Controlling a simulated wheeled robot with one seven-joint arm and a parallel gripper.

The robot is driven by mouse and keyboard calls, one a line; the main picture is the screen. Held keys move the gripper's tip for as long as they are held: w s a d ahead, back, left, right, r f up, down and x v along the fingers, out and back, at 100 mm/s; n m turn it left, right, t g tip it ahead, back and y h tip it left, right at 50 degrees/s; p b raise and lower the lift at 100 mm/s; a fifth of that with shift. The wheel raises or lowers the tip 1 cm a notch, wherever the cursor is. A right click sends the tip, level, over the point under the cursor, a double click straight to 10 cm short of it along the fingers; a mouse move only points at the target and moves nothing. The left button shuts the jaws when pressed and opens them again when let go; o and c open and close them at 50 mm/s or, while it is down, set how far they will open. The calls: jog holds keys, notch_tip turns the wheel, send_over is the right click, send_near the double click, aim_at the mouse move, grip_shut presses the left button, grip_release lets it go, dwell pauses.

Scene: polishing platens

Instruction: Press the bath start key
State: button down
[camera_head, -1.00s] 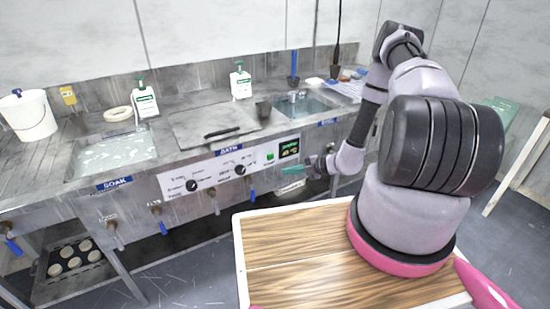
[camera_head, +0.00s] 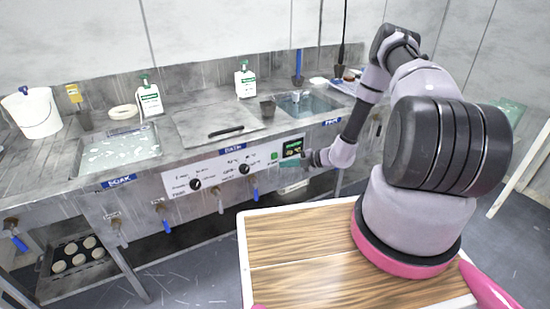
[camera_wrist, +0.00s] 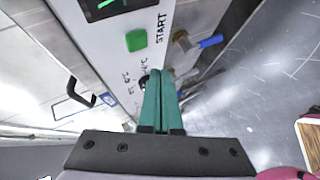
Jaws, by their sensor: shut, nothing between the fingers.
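The green start key (camera_head: 274,156) sits on the white BATH control panel (camera_head: 208,175), below and left of a small dark display (camera_head: 292,148). In the wrist view the square green key (camera_wrist: 136,40) is beside the printed word START. My gripper (camera_head: 283,164) is shut, with its teal fingers close in front of the panel, just right of and below the key. In the wrist view the fingertips (camera_wrist: 160,74) point at the panel below and slightly right of the key. They look apart from the key; the exact gap cannot be told.
Black knobs (camera_head: 195,184) and blue-handled valves (camera_head: 254,190) line the bench front. In the wrist view a blue valve handle (camera_wrist: 210,41) is right of the key. The counter holds sinks, bottles and a bucket (camera_head: 33,113). A wooden-topped surface (camera_head: 300,235) is in the foreground.

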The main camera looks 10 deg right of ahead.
aim_at(273, 159)
jog(key=shift+w+a, duration=0.25)
jog(key=shift+w, duration=0.45)
jog(key=shift+w+a, duration=0.2)
jog(key=shift+w, duration=0.5)
dwell(1.0)
jog(key=shift+w+a, duration=0.15)
jog(key=shift+w, duration=0.25)
jog(key=shift+w+a, duration=0.15)
jog(key=shift+w, duration=0.35)
dwell(0.8)
jog(key=shift+s, duration=0.1)
jog(key=shift+s+d, duration=0.3)
jog(key=shift+s, duration=0.5)
jog(key=shift+s+d, duration=0.25)
jog(key=shift+s, duration=0.55)
jog(key=shift+s+d, duration=0.25)
jog(key=shift+s, duration=0.55)
jog(key=shift+s+d, duration=0.25)
jog(key=shift+s, duration=0.55)
